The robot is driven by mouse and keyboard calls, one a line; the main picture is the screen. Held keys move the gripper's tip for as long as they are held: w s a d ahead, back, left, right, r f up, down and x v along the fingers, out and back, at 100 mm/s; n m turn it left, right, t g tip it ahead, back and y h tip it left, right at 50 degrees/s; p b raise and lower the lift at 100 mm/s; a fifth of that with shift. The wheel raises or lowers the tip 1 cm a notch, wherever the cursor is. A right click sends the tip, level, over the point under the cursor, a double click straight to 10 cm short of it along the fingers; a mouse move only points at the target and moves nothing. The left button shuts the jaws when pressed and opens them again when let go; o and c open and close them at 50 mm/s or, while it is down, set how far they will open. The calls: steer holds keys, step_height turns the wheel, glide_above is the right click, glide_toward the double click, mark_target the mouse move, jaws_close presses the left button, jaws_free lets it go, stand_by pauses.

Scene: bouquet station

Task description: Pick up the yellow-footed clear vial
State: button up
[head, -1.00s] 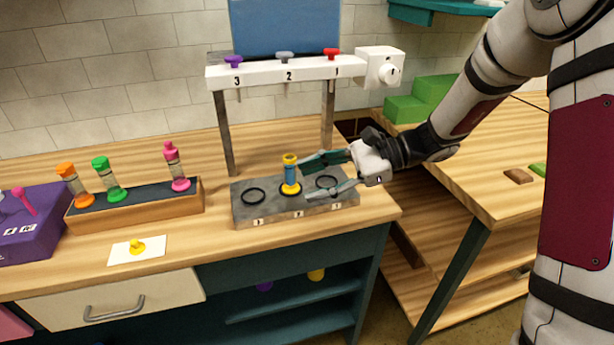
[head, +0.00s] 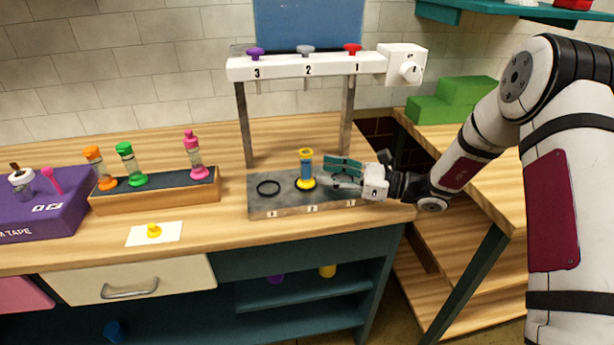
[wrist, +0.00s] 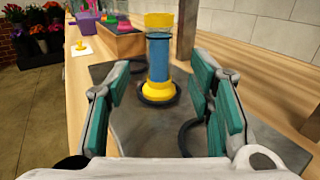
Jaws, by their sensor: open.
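The yellow-footed clear vial (head: 306,168) stands upright in the middle ring of the grey base, under the tap rack. It holds blue liquid and has a yellow rim at the top. In the wrist view the vial (wrist: 158,62) stands ahead, between the lines of my two fingers and beyond their tips. My gripper (head: 335,170) is open, low over the right part of the base, just right of the vial. Its teal-padded fingers (wrist: 158,95) are apart with nothing between them.
The grey base (head: 290,208) has empty rings on both sides of the vial. Rack posts (head: 346,118) rise behind it. A wooden holder (head: 160,198) with several capped vials stands left. A yellow stopper (head: 154,231) lies on a white card. Green blocks (head: 450,103) stand right.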

mark_target(306, 166)
steer(key=shift+r+p+x, duration=0.15)
steer(key=shift+p+x, duration=0.05)
steer(key=shift+x, duration=1.35)
steer(key=shift+r+p+x, duration=0.1)
steer(key=shift+p+x, duration=0.05)
steer(key=shift+x, duration=1.4)
jaws_close()
